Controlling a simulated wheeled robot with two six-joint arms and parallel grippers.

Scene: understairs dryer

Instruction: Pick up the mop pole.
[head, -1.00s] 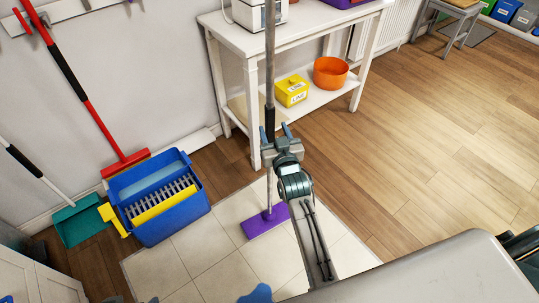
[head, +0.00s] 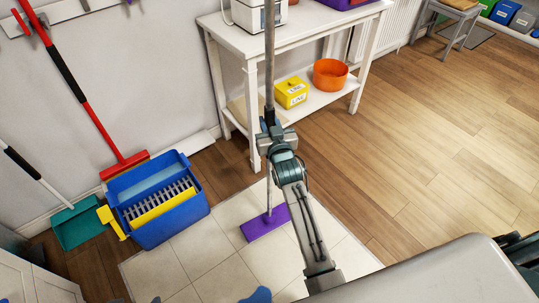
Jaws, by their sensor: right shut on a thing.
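The mop pole (head: 269,62) is a thin grey pole with a dark grip section, standing nearly upright in the middle of the head view. Its flat purple mop head (head: 265,223) rests on the pale tiles. My right gripper (head: 269,124) is shut on the mop pole, around the lower end of the dark section. The gripper hides a short piece of the pole. My left gripper is not in view.
A white table (head: 228,38) stands close behind the pole, with a yellow box (head: 291,92) and an orange bowl (head: 331,74) on its lower shelf. A blue bucket (head: 168,225) and a red-handled squeegee (head: 92,112) are at left.

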